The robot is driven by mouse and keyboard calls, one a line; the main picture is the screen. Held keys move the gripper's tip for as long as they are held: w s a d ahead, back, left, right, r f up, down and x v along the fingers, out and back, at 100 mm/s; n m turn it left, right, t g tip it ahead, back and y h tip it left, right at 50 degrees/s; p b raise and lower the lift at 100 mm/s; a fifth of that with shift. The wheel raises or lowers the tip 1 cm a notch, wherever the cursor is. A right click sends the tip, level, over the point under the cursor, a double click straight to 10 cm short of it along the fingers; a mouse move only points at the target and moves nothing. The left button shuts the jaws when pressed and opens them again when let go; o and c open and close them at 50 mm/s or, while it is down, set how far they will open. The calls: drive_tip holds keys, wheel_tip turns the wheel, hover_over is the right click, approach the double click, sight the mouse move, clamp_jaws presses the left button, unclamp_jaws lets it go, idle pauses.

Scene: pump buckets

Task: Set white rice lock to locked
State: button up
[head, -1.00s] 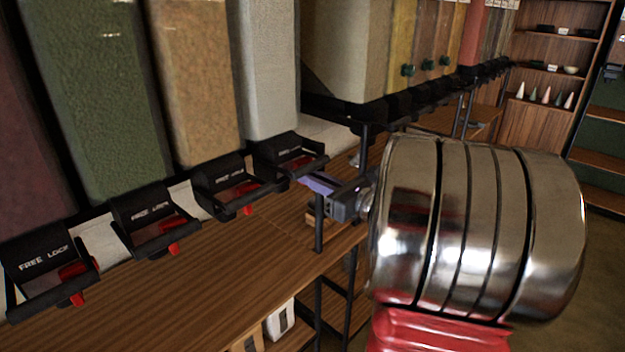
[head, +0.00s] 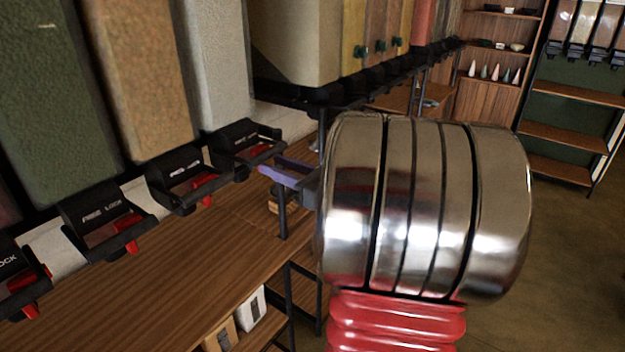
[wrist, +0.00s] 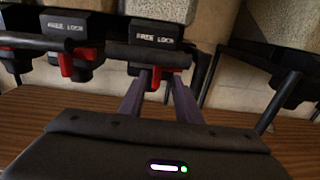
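The white rice lock is most likely the black box with a red lever (head: 262,150) under the pale column at the right end of the near row. In the wrist view a black box marked FREE LOCK (wrist: 158,38) is straight ahead, with its red lever (wrist: 148,78) by the fingertips. My gripper (head: 272,168) is just right of and below the box in the head view. Its purple fingers stand apart, and they also show in the wrist view (wrist: 157,82). I cannot tell whether they touch the lever. The lever's exact setting is unclear.
Similar locks with red levers stand to the left, the nearest one (head: 190,182) beside it. A wooden shelf (head: 190,265) runs below them. A black post (head: 283,210) stands under my gripper. More dispensers (head: 375,75) continue behind. Open floor (head: 570,250) lies right.

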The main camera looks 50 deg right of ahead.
drive_tip(key=s+d, duration=0.1)
drive_tip(key=s, duration=1)
drive_tip(key=shift+s, duration=0.3)
drive_tip(key=shift+d, duration=0.1)
